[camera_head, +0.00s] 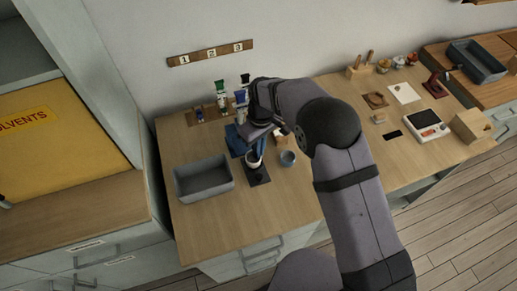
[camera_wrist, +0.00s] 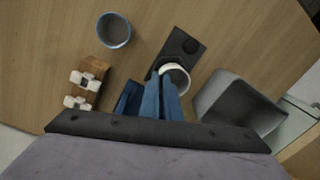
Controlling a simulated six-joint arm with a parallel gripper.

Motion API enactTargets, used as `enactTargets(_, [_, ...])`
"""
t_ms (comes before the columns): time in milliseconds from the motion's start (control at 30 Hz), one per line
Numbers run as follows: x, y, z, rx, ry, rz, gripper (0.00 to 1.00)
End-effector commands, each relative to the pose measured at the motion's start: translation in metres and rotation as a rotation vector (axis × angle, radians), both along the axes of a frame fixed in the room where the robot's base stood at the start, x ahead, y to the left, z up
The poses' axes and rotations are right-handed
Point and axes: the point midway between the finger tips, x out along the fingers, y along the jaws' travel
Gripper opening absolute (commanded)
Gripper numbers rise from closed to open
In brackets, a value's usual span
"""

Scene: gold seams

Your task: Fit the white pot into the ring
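The white pot (camera_wrist: 186,77) shows as a round pale rim at my fingertips in the wrist view. In the head view the white pot (camera_head: 252,163) is just below my gripper (camera_head: 257,146). My gripper's blue fingers (camera_wrist: 161,80) are close together across the left part of the rim and look shut on its wall. A dark stand (camera_head: 259,177) lies below the pot; its dark plate and round disc show in the wrist view (camera_wrist: 190,46). The ring cannot be made out clearly; pot and fingers cover that area. I cannot tell whether the pot touches the stand.
A grey bin (camera_head: 203,181) stands left of the stand. A blue-grey cup (camera_head: 287,158) is to its right. A wooden block with white parts (camera_wrist: 88,83) lies near my fingers. Tubes and bottles (camera_head: 221,96) stand behind. The table front is clear.

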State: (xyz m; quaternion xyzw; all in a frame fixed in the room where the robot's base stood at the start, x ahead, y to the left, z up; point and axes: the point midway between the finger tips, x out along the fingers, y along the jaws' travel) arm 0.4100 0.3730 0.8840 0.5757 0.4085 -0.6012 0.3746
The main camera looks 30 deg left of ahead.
Motion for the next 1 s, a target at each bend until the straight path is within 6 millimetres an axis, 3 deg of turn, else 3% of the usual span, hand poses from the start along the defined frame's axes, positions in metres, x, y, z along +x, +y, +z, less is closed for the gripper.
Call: enactTargets(1000, [0.0, 0.0001, -0.0097, 0.0, 0.0, 0.0, 0.0])
